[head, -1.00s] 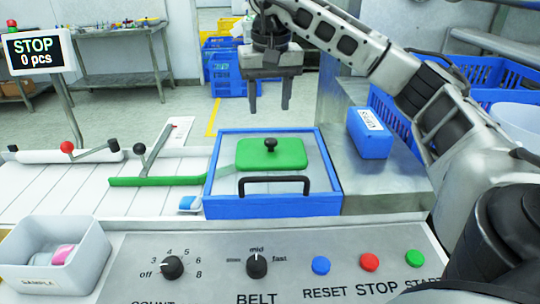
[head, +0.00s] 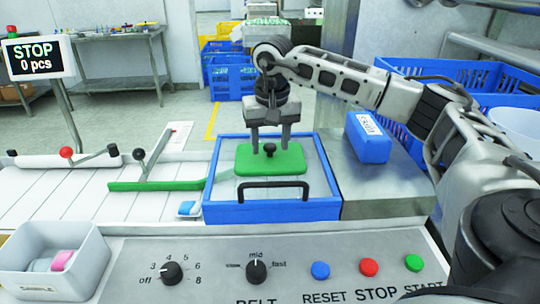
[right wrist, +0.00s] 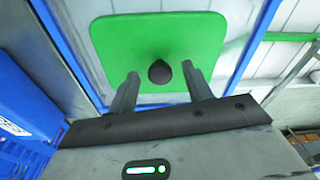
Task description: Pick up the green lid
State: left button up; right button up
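The green lid (head: 257,160) lies flat on the clear top inside the blue-framed box (head: 271,212). It has a dark round knob (head: 267,149) in its middle. My right gripper (head: 269,150) points down over the lid, its two fingers apart on either side of the knob. In the right wrist view the green lid (right wrist: 150,35) fills the upper middle, and the knob (right wrist: 159,72) shows between the open fingertips of the gripper (right wrist: 161,80). I cannot tell whether the fingertips are level with the knob. My left gripper is not in view.
A black handle (head: 274,189) stands at the box's front. A blue labelled block (head: 368,138) is to the right. A green guide bar (head: 155,184) lies over the white belt on the left. The control panel (head: 210,285) with knobs and buttons is in front.

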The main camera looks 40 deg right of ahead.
jog(key=c, duration=0.9)
jog(key=shift+c, duration=0.2)
jog(key=shift+r, duration=0.1)
